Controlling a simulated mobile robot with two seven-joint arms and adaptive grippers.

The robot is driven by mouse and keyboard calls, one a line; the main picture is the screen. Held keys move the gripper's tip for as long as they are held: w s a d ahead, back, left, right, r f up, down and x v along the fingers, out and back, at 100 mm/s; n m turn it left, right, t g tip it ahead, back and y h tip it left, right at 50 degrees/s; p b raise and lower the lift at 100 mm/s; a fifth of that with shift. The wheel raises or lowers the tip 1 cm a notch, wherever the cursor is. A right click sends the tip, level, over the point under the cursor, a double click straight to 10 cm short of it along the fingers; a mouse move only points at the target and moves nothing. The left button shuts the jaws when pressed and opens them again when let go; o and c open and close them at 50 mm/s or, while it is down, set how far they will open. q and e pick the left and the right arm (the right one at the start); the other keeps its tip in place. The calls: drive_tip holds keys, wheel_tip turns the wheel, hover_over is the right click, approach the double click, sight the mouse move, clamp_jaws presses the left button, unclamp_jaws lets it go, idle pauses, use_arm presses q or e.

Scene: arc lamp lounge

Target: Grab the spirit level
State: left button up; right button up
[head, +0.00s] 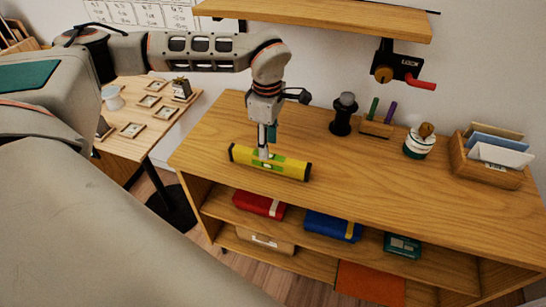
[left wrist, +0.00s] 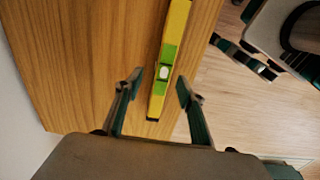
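The spirit level (head: 289,169) is a yellow bar with black ends and a green middle around its vial. It lies near the left end of the wooden shelf top, close to the front edge. In the left wrist view the spirit level (left wrist: 173,45) runs between the two fingers, with a gap on each side. My left gripper (head: 265,154) points down at the level's middle, and its fingers stand apart in the left wrist view (left wrist: 160,84). The far finger is partly hidden in the head view.
The wooden shelf unit (head: 390,185) holds a black grinder-like item (head: 343,115), a striped jar (head: 419,141) and a letter holder (head: 487,165) toward its back and right. A side table (head: 150,118) with small frames stands left. A wall shelf (head: 330,15) hangs above.

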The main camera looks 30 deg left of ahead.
sight(269, 162)
use_arm(q)
drive_tip(key=shift+s+d+f, duration=0.1)
drive_tip(key=shift+s+f, duration=0.15)
drive_tip(key=shift+f, duration=0.6)
drive_tip(key=shift+d+f, duration=0.2)
drive_tip(key=shift+f, duration=2.1)
clamp_jaws()
